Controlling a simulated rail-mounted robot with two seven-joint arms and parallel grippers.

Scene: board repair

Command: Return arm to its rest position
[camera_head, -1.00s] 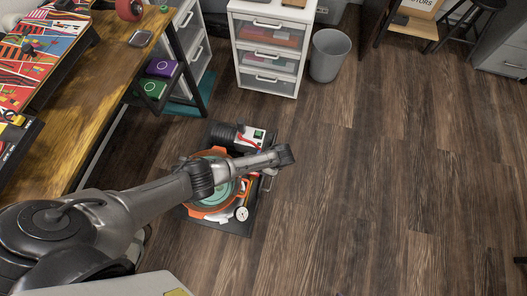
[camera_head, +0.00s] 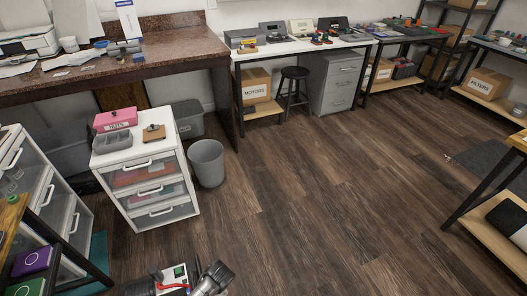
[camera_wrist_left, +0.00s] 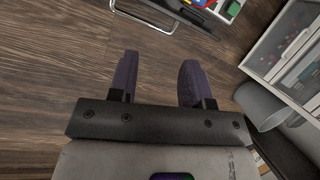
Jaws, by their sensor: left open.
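My left gripper (camera_wrist_left: 158,78) shows in the left wrist view, its two purple-padded fingers apart with nothing between them. Wooden floor lies behind the fingers. In the head view a dark grey part of my arm (camera_head: 213,279) shows at the bottom edge; its gripper fingers cannot be made out there. My right gripper is in neither view.
A white drawer unit (camera_head: 150,185) stands at left, with a pink box (camera_head: 115,119) on top and a grey bin (camera_head: 207,163) beside it. Workbenches line the back wall, with a black stool (camera_head: 294,88) in front. The middle floor (camera_head: 330,200) is clear.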

